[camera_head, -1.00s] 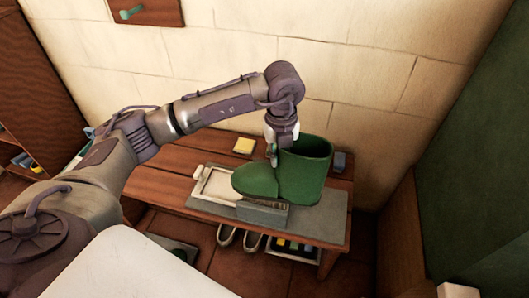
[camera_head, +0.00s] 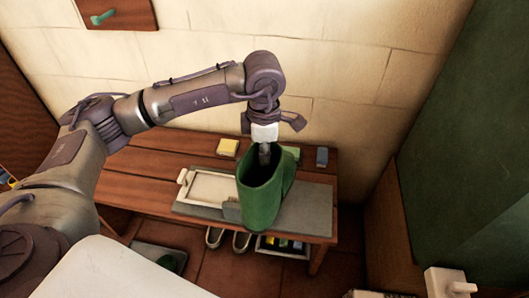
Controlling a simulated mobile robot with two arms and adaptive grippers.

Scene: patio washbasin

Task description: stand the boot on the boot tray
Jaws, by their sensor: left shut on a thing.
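The green boot (camera_head: 262,207) is in my left gripper (camera_head: 264,153), which is shut on it at the top opening. The boot hangs over the front of the bench, its opening up and turned partly toward me; its toe is hard to make out. I cannot tell if its underside touches anything. A shallow pale tray (camera_head: 213,188) lies on the bench just left of the boot. A grey tray (camera_head: 145,253) with a dark green thing in it sits on the floor at lower left; I cannot tell which is the boot tray. My right gripper is not in view.
The wooden bench (camera_head: 140,185) stands against the wall, with a grey mat (camera_head: 312,208) under the boot. A yellow block (camera_head: 228,147) and a blue-grey block (camera_head: 322,156) lie at the back. Shoes (camera_head: 241,241) and a bin (camera_head: 282,247) are below.

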